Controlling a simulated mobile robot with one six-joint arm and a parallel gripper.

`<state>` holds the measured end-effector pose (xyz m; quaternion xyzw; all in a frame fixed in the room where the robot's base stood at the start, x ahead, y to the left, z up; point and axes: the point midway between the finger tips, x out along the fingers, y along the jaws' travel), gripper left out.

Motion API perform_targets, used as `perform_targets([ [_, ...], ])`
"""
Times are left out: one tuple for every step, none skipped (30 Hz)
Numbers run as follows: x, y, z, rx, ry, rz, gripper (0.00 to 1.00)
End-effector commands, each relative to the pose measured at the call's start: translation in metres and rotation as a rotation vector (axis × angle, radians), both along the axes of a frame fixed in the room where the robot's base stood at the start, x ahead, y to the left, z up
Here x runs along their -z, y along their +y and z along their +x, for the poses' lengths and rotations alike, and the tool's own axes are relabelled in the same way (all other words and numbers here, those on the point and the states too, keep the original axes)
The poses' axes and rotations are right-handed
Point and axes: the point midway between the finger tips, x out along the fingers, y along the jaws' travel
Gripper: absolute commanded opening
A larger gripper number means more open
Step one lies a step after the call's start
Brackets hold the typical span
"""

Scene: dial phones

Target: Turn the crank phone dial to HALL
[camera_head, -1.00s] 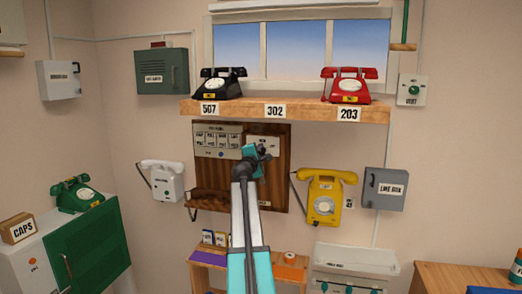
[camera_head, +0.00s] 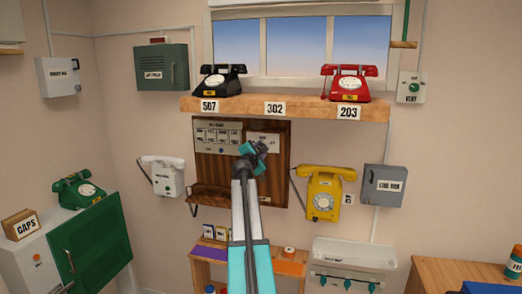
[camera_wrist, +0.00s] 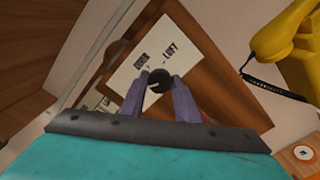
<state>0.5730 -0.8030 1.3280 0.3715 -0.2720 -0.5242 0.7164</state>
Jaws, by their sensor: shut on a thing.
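The crank phone is a dark wooden wall board (camera_head: 281,185) below the shelf, and part of it shows in the wrist view (camera_wrist: 215,95). A white dial plate (camera_wrist: 180,38) on it reads LOFT, beside another label too blurred to read surely. I cannot make out HALL. A dark round knob (camera_wrist: 157,82) sits at the plate's lower edge. My gripper (camera_wrist: 158,88) is shut on this knob, one finger on each side. In the head view my gripper (camera_head: 254,153) is in front of the board and hides part of the plate.
A yellow phone (camera_head: 324,190) hangs close to the right, with its coiled cord (camera_wrist: 272,88) near the board. A white phone (camera_head: 166,178) hangs to the left. The shelf (camera_head: 290,107) above bears a black phone (camera_head: 217,80) and a red phone (camera_head: 349,82).

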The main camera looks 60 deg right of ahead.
Motion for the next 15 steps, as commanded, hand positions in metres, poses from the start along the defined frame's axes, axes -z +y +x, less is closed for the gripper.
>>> perform_targets([
  [0.0028, 0.0007, 0.0000, 0.001, 0.002, 0.003, 0.32],
  [0.0028, 0.0008, 0.0001, 0.001, 0.001, 0.003, 0.37],
  [0.0027, 0.0007, 0.0001, 0.001, 0.001, 0.003, 0.44],
  [0.0024, 0.0007, 0.0001, 0.001, 0.001, 0.003, 0.48],
  [0.0022, 0.0007, 0.0001, 0.000, 0.001, 0.002, 0.48],
  [0.0019, 0.0006, 0.0001, 0.000, 0.001, 0.002, 0.48],
  [0.0018, 0.0005, 0.0001, 0.000, 0.001, 0.002, 0.48],
  [0.0016, 0.0004, 0.0001, 0.000, 0.001, 0.002, 0.48],
  [0.0013, 0.0003, 0.0001, 0.000, 0.001, 0.002, 0.48],
  [0.0013, 0.0003, 0.0000, 0.000, 0.001, 0.002, 0.48],
  [0.0011, 0.0003, 0.0000, 0.001, -0.001, 0.001, 0.48],
  [0.0010, 0.0003, -0.0001, 0.001, -0.001, 0.001, 0.48],
  [0.0009, 0.0005, -0.0001, 0.001, -0.001, 0.001, 0.48],
  [0.0009, 0.0008, -0.0002, 0.001, -0.001, 0.001, 0.48],
  [0.0009, 0.0013, -0.0005, 0.001, -0.001, 0.001, 0.48],
])
